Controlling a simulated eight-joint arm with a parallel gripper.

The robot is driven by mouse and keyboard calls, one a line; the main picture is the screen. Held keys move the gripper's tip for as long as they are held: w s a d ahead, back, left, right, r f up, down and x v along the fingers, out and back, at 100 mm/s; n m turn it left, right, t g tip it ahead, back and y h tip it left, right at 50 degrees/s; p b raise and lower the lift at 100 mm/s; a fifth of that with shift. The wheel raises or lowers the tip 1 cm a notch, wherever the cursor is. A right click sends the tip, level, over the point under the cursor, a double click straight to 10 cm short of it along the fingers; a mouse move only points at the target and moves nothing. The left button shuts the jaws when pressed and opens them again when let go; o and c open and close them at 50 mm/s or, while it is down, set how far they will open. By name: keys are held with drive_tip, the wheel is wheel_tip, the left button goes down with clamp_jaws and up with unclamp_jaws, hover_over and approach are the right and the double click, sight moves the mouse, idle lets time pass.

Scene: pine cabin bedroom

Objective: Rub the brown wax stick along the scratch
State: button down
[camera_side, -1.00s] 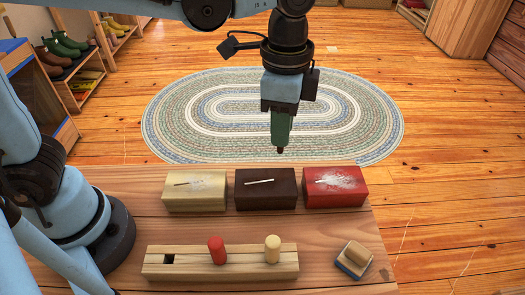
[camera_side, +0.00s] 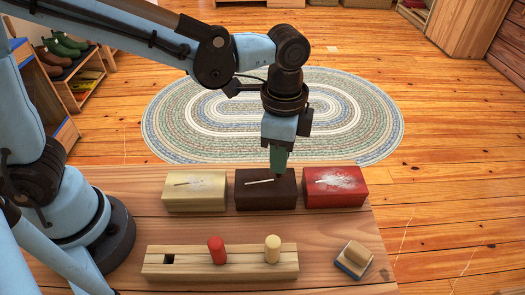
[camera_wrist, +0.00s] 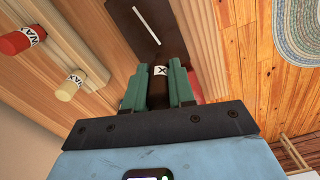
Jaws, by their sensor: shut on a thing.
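My gripper (camera_side: 279,163) is shut on the brown wax stick (camera_side: 277,177). The stick points down at the dark brown block (camera_side: 285,200), near the right end of its pale scratch (camera_side: 259,182). I cannot tell whether the tip touches the wood. In the wrist view the brown wax stick (camera_wrist: 158,92), with a white WAX label, sits between the green fingers of my gripper (camera_wrist: 160,85). The pale scratch (camera_wrist: 146,25) runs up and left from near the stick on the dark block (camera_wrist: 168,25).
A cream block (camera_side: 195,200) and a red block (camera_side: 336,200), both with pale marks on top, flank the dark one. In front, a wooden rack (camera_side: 190,268) holds a red stick (camera_side: 216,250) and a yellow stick (camera_side: 272,249); its left slot is empty. A sanding block (camera_side: 354,259) lies at right.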

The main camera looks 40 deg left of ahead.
drive_tip(key=shift+f, duration=0.75)
drive_tip(key=shift+s+a, duration=2.55)
drive_tip(key=shift+w+d, duration=2.5)
drive_tip(key=shift+w+d+r, duration=0.1)
drive_tip(key=shift+r, duration=3.95)
drive_tip(key=shift+f, duration=0.1)
